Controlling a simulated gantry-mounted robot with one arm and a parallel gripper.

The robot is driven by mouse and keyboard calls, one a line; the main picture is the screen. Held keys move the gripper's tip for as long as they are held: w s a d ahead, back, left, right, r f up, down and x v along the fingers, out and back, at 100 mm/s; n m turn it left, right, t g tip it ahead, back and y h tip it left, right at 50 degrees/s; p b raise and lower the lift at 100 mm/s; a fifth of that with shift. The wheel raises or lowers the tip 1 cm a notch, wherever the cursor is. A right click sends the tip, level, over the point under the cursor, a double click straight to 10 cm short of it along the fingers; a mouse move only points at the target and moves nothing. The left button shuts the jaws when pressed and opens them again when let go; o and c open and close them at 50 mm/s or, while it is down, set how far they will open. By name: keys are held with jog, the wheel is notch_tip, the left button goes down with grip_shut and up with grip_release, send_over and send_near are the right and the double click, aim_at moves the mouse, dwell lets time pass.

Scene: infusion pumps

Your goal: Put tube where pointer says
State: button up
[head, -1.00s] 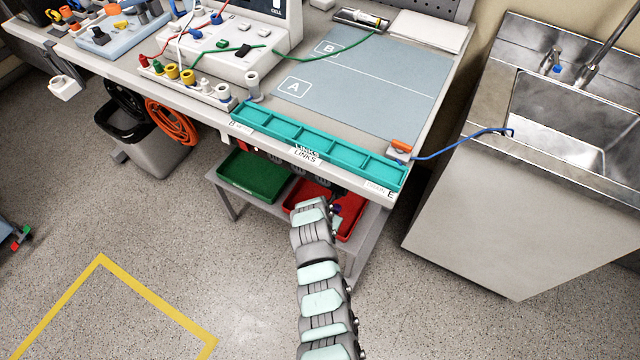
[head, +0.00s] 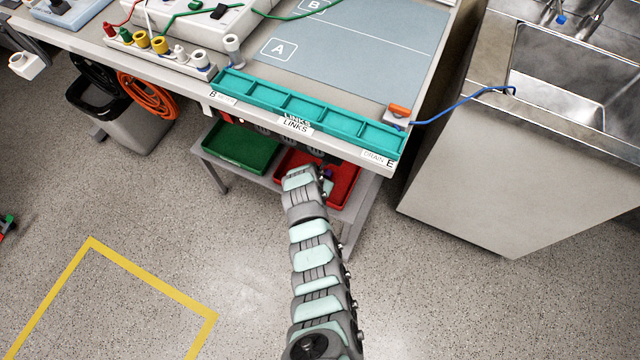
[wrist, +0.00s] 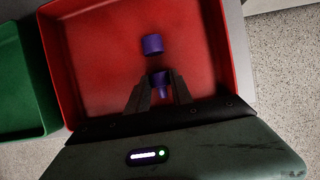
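In the wrist view my gripper (wrist: 161,84) is over the red bin, fingers apart, pointing into it. A small purple part (wrist: 160,78) with a narrower stem shows between the fingertips; I see no clear grip on it. A second purple piece (wrist: 152,44) lies in the bin just beyond the fingertips. In the head view my arm reaches to the red bin (head: 346,196) on the shelf under the bench, and the arm hides my fingertips. I cannot make out a tube for certain, nor which mark is the pointer.
A green bin (head: 238,150) stands left of the red one. Above, a teal compartment tray (head: 303,108) labelled LINKS runs along the bench edge, with an orange piece (head: 399,109) and blue cord at its right. A sink cabinet (head: 480,160) stands right. Floor in front is open.

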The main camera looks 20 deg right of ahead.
jog(key=o, duration=0.4)
jog(key=shift+w, duration=0.1)
jog(key=shift+o, duration=0.2)
jog(key=shift+a+r+p, duration=0.1)
jog(key=shift+r+p, duration=0.2)
jog(key=shift+r, duration=0.25)
jog(key=p+v, duration=0.2)
jog(key=v, duration=0.4)
jog(key=shift+s+a+r+p, duration=0.2)
jog(key=shift+s+r+p, duration=0.05)
jog(key=shift+p, duration=0.1)
